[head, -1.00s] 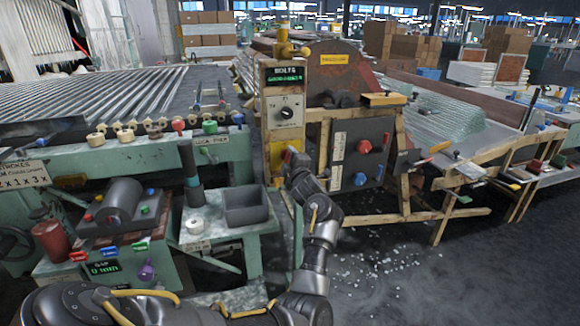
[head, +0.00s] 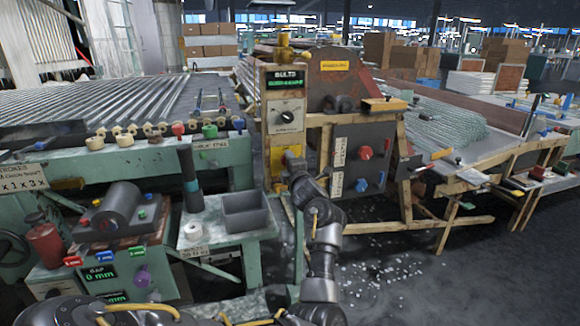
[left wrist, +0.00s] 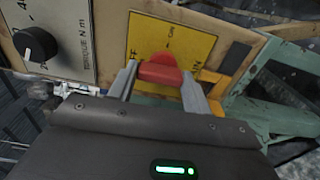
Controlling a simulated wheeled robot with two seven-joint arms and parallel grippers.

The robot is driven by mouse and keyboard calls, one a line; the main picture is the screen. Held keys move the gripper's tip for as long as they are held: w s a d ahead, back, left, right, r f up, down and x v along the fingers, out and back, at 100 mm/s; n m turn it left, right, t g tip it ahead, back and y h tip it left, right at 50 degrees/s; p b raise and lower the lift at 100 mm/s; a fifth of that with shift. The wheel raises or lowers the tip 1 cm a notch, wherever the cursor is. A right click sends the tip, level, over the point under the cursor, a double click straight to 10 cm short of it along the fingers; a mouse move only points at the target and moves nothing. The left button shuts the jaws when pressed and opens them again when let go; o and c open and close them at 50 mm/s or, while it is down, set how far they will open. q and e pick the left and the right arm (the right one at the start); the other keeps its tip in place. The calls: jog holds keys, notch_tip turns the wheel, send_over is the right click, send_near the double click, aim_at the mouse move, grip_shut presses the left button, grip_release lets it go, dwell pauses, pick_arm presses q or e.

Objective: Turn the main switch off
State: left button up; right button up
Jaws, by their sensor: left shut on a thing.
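The main switch is a red handle (left wrist: 160,70) on a yellow plate (left wrist: 183,42) in the left wrist view. The plate carries dark lettering and a thin arrow, partly covered by the handle and fingers. My left gripper (left wrist: 160,86) is shut on the red handle, one finger at each side. In the head view my left gripper (head: 294,168) reaches the lower front of the cream control post (head: 268,125). There it hides the handle, and only part of the yellow plate (head: 293,151) shows. My right gripper is in neither view.
Above the switch is a black torque dial (head: 287,116) under a green display (head: 285,79). A dark panel (head: 345,158) with red and blue knobs stands to the right. Glass shards (head: 375,270) litter the floor.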

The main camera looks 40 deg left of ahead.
pick_arm(q)
jog(key=shift+f, duration=0.2)
jog(key=o, duration=0.7)
jog(key=shift+o, duration=1.4)
jog(key=shift+r, duration=0.1)
jog(key=shift+r, duration=0.1)
